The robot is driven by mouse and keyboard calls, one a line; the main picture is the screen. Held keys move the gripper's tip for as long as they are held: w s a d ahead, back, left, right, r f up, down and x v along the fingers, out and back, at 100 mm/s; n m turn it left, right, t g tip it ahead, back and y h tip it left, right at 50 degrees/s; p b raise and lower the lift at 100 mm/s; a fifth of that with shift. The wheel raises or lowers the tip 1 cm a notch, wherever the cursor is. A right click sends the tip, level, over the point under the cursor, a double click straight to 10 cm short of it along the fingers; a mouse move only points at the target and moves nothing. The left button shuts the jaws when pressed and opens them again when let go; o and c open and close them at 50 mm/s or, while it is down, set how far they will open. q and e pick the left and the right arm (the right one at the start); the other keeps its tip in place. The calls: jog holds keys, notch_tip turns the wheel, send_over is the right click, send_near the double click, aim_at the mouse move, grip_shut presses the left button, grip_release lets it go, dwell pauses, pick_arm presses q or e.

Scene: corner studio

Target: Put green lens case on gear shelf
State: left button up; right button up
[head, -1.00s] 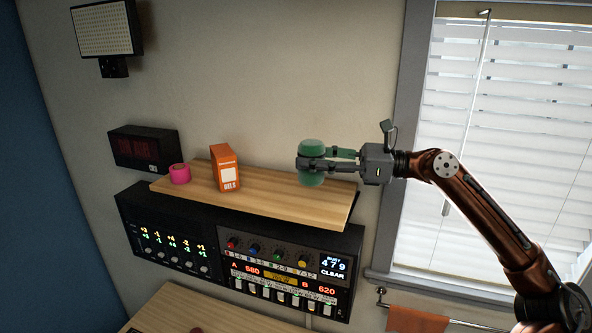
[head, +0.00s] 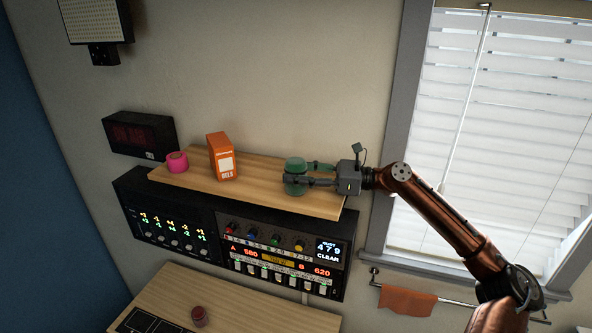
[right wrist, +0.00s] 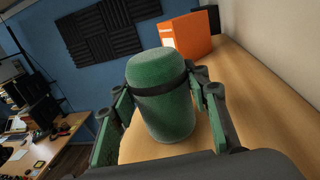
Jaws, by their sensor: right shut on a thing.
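The green lens case (head: 295,165) is upright at the right part of the wooden gear shelf (head: 255,186). My right gripper (head: 296,179) is shut on it from the right, with a finger on each side. In the right wrist view the case (right wrist: 165,115) stands between the fingers, a dark band around it. Its base looks on or very close to the shelf top; I cannot tell whether it touches. My left gripper is not in view.
An orange box (head: 221,157) and a pink tape roll (head: 177,162) stand on the shelf to the left. A window (head: 490,130) is at right.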

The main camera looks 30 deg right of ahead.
jog(key=shift+w+a, duration=0.1)
jog(key=shift+a, duration=0.05)
jog(key=o, duration=1)
jog(key=shift+w+f, duration=0.15)
jog(key=shift+c, duration=0.2)
jog(key=shift+o, duration=2.1)
jog(key=shift+d, duration=0.2)
jog(key=b+v, duration=0.3)
jog(key=v, duration=0.3)
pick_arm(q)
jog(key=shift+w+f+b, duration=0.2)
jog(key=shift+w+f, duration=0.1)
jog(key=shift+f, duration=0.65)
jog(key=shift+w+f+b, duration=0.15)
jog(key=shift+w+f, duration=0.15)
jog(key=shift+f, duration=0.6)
pick_arm(e)
jog(key=shift+s+d, duration=0.45)
jog(key=shift+s, duration=0.15)
